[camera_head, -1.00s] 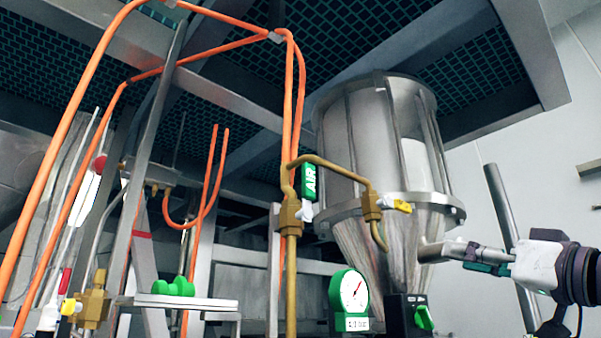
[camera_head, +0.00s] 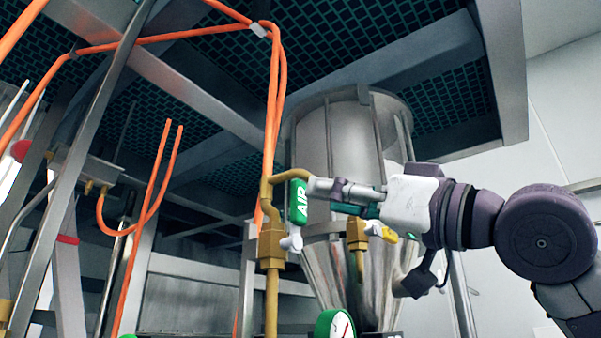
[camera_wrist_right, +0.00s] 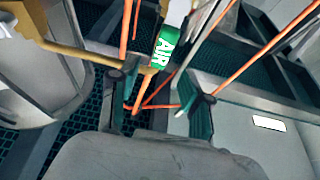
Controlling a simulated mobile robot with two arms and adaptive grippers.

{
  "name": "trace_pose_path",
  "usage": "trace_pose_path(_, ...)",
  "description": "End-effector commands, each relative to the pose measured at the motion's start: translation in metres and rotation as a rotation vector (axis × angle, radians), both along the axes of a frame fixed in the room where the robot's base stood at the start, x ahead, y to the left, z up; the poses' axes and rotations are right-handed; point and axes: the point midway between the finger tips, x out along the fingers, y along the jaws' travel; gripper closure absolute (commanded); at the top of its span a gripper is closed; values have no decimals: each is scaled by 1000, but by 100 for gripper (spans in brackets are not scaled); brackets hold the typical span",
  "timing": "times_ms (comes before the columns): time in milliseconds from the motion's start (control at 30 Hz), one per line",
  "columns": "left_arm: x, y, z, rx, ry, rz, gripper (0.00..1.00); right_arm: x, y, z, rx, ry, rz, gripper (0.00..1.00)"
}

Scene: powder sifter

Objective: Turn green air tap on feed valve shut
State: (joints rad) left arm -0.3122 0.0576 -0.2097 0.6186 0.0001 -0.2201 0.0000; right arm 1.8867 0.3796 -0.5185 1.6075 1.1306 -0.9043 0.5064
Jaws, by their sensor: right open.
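The green air tap (camera_head: 299,201) has a flat green handle with white AIR lettering. It stands roughly upright beside the brass pipe, above the brass valve body (camera_head: 271,242). My right gripper (camera_head: 322,198) is open and comes in from the right, its fingertips close to the tap. In the right wrist view, the tap (camera_wrist_right: 165,46) shows beyond the gap of the open gripper (camera_wrist_right: 158,92), the fingers on either side. Nothing is between the fingers that I can make out; whether a fingertip touches the tap I cannot tell. My left gripper is not in view.
A steel hopper (camera_head: 342,140) stands behind my right gripper. A second brass valve (camera_head: 357,236) with a yellow handle (camera_head: 383,232) is just below it. Orange hoses (camera_head: 275,95) run down to the brass pipe.

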Motion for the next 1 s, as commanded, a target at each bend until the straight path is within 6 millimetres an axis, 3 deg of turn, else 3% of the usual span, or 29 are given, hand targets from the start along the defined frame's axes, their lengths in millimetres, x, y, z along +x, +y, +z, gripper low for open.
trace_pose_path(100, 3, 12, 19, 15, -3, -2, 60, 13, 19, 14, -1, 2, 2, 52)
trace_pose_path(333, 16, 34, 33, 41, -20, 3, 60, 29, 39, 22, 0, 2, -1, 52)
trace_pose_path(700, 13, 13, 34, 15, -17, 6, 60, 33, 44, 22, 0, 0, 0, 52)
trace_pose_path(767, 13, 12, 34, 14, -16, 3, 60, 33, 44, 22, 0, 0, 0, 59)
trace_pose_path(1000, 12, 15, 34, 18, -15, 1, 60, 32, 44, 22, 0, 0, -1, 99)
